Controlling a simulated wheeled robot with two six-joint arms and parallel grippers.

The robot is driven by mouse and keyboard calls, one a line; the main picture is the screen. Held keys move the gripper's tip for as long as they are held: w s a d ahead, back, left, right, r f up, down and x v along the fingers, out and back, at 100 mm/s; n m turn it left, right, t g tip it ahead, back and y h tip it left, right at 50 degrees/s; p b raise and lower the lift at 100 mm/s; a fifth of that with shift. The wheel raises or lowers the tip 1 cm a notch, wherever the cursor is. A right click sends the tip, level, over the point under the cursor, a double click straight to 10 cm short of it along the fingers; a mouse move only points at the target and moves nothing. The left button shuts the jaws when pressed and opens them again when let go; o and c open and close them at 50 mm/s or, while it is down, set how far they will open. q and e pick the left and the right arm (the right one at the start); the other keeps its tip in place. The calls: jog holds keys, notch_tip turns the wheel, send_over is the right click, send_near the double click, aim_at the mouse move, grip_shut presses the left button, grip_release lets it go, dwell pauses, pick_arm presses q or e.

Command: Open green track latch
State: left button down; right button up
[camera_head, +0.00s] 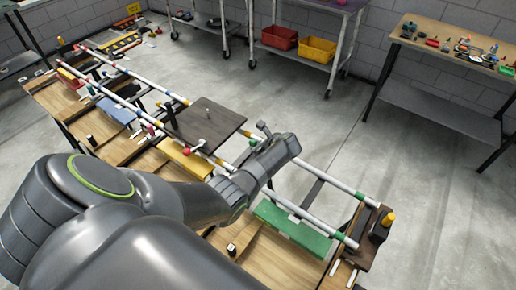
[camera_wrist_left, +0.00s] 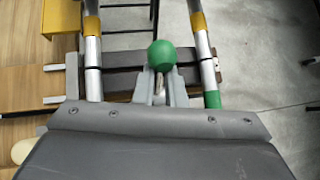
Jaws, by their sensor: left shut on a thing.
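The green ball knob (camera_wrist_left: 162,54) of the latch stands in the middle of the left wrist view, on a short pale stem in front of a dark crossbar (camera_wrist_left: 125,85). My left gripper (camera_wrist_left: 161,84) is shut on it, with one grey finger on each side of the stem just below the ball. Silver rails with yellow and green bands run on both sides. In the head view my left wrist (camera_head: 262,160) is over the two pale rails (camera_head: 325,182); it hides the green knob and the fingertips. My right gripper is not in view.
Yellow (camera_head: 183,158), blue (camera_head: 117,110) and green (camera_head: 292,228) blocks lie along the wooden bench. A table with small items (camera_head: 460,46) stands at the back right. The floor right of the rails is clear.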

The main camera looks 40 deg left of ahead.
pick_arm(q)
jog(key=shift+w+d+f+y+b, duration=0.1)
jog(key=shift+d+y+b, duration=0.4)
jog(key=shift+y, duration=0.2)
jog(key=shift+d+y+b, duration=0.55)
jog(key=shift+y+b, duration=0.1)
jog(key=shift+y, duration=0.25)
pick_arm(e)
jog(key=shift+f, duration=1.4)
pick_arm(q)
jog(key=c, duration=1.5)
grip_release()
jog(key=v, duration=1.7)
jog(key=shift+s+d, duration=0.25)
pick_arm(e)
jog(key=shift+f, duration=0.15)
